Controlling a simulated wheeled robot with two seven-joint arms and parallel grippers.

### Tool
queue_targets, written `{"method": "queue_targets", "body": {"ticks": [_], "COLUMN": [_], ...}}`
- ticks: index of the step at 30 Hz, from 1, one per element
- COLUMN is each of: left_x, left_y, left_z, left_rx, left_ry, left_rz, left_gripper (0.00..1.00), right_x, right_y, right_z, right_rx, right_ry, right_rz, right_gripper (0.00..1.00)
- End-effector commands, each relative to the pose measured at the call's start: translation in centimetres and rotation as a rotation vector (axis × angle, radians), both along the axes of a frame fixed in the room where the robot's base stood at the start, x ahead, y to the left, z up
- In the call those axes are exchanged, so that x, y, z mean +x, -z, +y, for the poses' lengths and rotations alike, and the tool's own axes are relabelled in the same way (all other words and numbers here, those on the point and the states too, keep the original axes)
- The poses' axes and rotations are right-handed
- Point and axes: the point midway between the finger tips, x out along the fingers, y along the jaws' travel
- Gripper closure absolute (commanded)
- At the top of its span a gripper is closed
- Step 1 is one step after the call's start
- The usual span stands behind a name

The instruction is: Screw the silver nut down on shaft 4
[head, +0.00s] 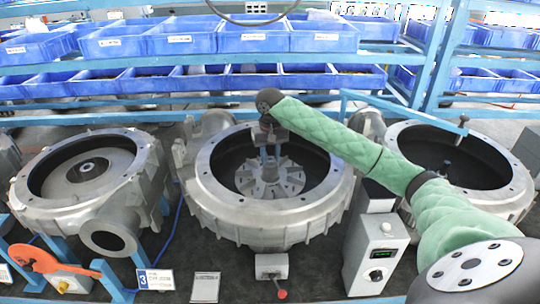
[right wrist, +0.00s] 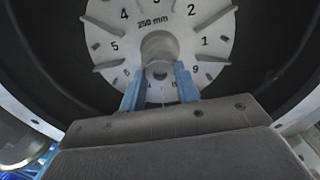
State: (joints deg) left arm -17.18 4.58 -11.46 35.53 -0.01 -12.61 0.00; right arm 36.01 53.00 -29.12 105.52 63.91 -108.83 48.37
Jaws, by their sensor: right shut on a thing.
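My right gripper (head: 269,157) reaches down into the middle blower housing (head: 205,178), over the centre of a grey finned wheel (head: 290,177). In the right wrist view, its two blue fingers (right wrist: 159,88) are shut on a round silver piece (right wrist: 158,48) at the wheel's centre, which looks like the silver nut on the shaft. The wheel's face (right wrist: 112,32) carries numbers and the mark "250 mm". I cannot tell how far down the nut sits, and the thread is hidden. My left gripper is not in view.
In front are a sign with a 3 (head: 155,280), a control box (head: 376,255) and an orange part (head: 35,258). Blue bins (head: 325,40) fill the racks behind.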

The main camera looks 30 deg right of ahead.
Motion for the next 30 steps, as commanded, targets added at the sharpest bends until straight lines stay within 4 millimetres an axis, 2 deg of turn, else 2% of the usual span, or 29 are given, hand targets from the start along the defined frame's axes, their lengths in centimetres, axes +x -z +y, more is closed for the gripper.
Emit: {"method": "queue_targets", "body": {"ticks": [30], "left_x": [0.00], "left_y": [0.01], "left_z": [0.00], "left_rx": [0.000], "left_ry": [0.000], "left_rz": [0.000], "left_gripper": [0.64], "right_x": [-0.03], "right_y": [0.10], "right_z": [-0.05], "right_rx": [-0.002], "right_ry": [1.112], "right_rz": [0.001], "right_gripper": [0.94]}}
